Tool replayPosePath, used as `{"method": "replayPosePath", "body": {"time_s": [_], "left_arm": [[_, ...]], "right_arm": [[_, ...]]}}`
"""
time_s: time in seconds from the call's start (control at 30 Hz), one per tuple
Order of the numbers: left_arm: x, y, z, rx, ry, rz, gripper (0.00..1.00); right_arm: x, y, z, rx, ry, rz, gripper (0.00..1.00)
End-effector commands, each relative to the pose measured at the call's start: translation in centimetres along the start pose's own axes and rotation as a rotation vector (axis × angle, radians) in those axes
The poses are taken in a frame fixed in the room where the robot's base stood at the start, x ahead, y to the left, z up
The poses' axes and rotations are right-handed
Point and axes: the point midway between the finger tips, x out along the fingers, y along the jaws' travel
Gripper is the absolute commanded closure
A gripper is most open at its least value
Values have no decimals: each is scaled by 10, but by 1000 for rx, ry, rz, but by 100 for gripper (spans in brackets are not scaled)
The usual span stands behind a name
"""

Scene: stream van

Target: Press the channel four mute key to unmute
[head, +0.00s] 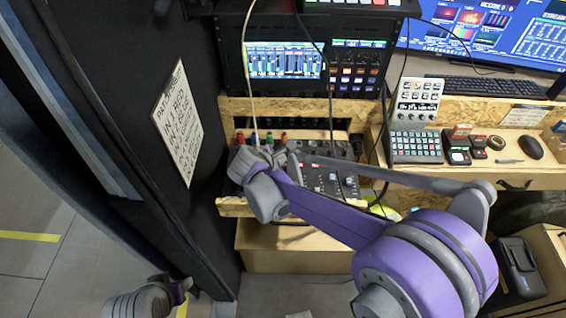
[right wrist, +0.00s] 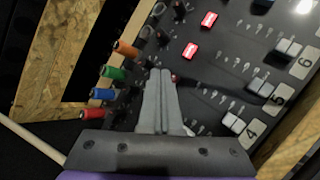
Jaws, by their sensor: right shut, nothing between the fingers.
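The mixer (head: 335,182) is a black panel of knobs, keys and faders on a wooden shelf. In the right wrist view, the channel labels 4 (right wrist: 251,132), 5 and 6 run up the right side. Two keys above the faders glow red, the nearer one (right wrist: 190,50) in line with channel five. A small reddish spot (right wrist: 174,78), in line with channel four, shows beside my right fingertips. The fingers mostly hide that key, and I cannot tell whether they touch it. My right gripper (right wrist: 160,73) is shut and empty over the panel. My left gripper (head: 183,288) is low at the left, its jaws unclear.
Coloured plugs (right wrist: 103,94) stand along the mixer's edge. A rack with a lit screen (head: 284,62) is above it, and cables hang in front. A black wall with a paper sign (head: 177,122) bounds the left. A desk with a keyboard (head: 487,84) is at right.

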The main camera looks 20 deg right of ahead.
Motion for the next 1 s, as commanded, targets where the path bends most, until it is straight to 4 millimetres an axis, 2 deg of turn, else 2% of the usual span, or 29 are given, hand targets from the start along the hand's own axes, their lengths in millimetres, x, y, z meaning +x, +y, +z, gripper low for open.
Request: {"method": "replayPosePath", "body": {"time_s": [0.37, 0.83, 1.0], "left_arm": [[-4, 0, -2, 0, 1, 0, 49], [-33, 0, -21, 0, 13, 0, 49], [-38, 0, -24, 0, 15, 0, 49]], "right_arm": [[-4, 3, 3, 0, 0, 0, 100], [-37, 27, 27, 0, 0, 1, 100], [-43, 31, 31, 0, 0, 0, 100]]}}
